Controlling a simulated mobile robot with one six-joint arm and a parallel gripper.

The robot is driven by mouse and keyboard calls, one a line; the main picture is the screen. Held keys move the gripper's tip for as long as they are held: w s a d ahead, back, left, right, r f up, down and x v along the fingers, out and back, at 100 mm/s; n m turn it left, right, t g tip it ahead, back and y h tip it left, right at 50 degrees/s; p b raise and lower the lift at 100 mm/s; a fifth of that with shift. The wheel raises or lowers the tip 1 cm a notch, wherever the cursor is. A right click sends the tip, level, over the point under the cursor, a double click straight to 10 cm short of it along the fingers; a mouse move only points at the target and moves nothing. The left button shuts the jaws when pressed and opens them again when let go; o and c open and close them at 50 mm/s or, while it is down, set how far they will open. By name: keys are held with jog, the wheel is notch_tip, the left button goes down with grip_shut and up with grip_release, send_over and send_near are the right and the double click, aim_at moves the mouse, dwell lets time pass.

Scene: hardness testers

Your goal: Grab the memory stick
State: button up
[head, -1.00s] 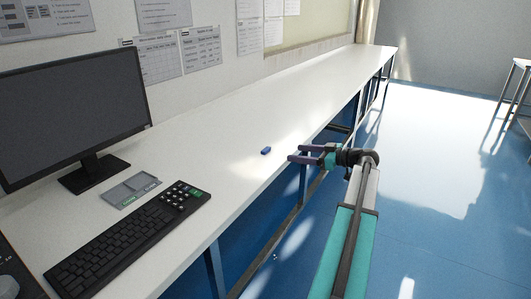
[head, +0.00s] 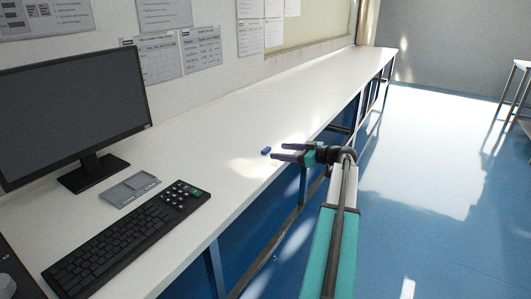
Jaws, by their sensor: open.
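The memory stick (head: 266,151) is a small blue block lying on the white bench top, near its front edge. My gripper (head: 277,152) is open, with its two dark fingers pointing left over the bench's front edge. The fingertips are just to the right of the stick, very close to it in the picture. I cannot tell how high they are above the bench or whether they touch the stick. Nothing shows between the fingers.
The long white bench (head: 215,130) runs along the wall and is clear beyond the stick. A monitor (head: 75,110), a grey tray (head: 130,189) and a black keyboard (head: 125,240) stand at its near left end. A stool (head: 518,85) stands at far right.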

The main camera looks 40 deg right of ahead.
aim_at(268, 149)
jog(key=shift+b+x, duration=0.65)
jog(key=shift+x, duration=1.95)
jog(key=shift+r, duration=0.1)
jog(key=c, duration=0.9)
